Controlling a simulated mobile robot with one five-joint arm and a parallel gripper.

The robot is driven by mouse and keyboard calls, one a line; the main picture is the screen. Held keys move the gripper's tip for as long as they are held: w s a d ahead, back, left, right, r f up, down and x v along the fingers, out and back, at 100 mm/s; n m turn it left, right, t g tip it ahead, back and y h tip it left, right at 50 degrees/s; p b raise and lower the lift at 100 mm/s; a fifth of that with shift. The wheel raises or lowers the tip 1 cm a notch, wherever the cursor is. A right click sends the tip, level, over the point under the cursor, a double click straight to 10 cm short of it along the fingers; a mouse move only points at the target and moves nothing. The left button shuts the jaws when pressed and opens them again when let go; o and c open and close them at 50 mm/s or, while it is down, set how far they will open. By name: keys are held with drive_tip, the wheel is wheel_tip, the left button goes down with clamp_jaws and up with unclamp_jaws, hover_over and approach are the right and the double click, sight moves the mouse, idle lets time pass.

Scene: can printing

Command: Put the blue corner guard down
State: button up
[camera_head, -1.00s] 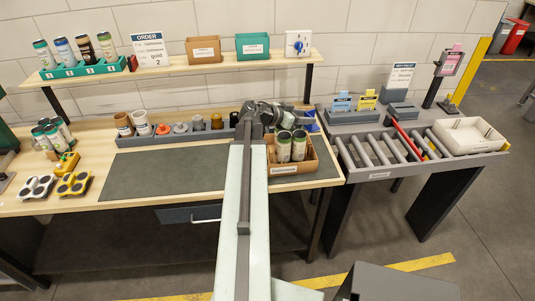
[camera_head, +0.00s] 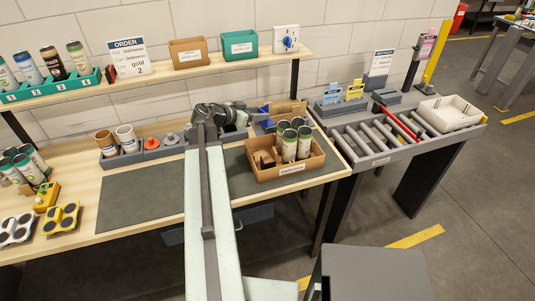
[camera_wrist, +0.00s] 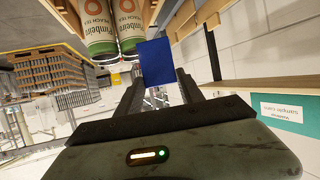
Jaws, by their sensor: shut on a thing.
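The blue corner guard (camera_wrist: 157,62) is held between the two dark fingers of my gripper (camera_wrist: 162,76) in the wrist view. Its flat blue face is towards the camera, and its lower end is hidden between the fingers. Two green-and-white cans (camera_wrist: 113,30) stand close beyond it. In the head view my gripper (camera_head: 222,116) is over the back of the bench, with its fingers hard to see. A blue patch (camera_head: 263,110) shows to its right; I cannot tell whether it is the held guard.
An open cardboard box (camera_head: 285,173) with several cans stands on the bench's right part. A grey tray (camera_head: 133,157) with cups lies left of my arm. A roller conveyor (camera_head: 375,140) is at right.

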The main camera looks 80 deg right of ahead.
wheel_tip(320, 180, down, 17)
drive_tip(key=b, duration=1.5)
drive_tip(key=shift+r, duration=0.35)
drive_tip(key=o, duration=1)
drive_tip(key=shift+s, duration=0.1)
drive_tip(key=shift+o, duration=0.2)
drive_tip(key=p+v, duration=0.4)
drive_tip(key=v, duration=0.8)
drive_tip(key=shift+p, duration=0.4)
drive_tip(key=shift+r, duration=0.1)
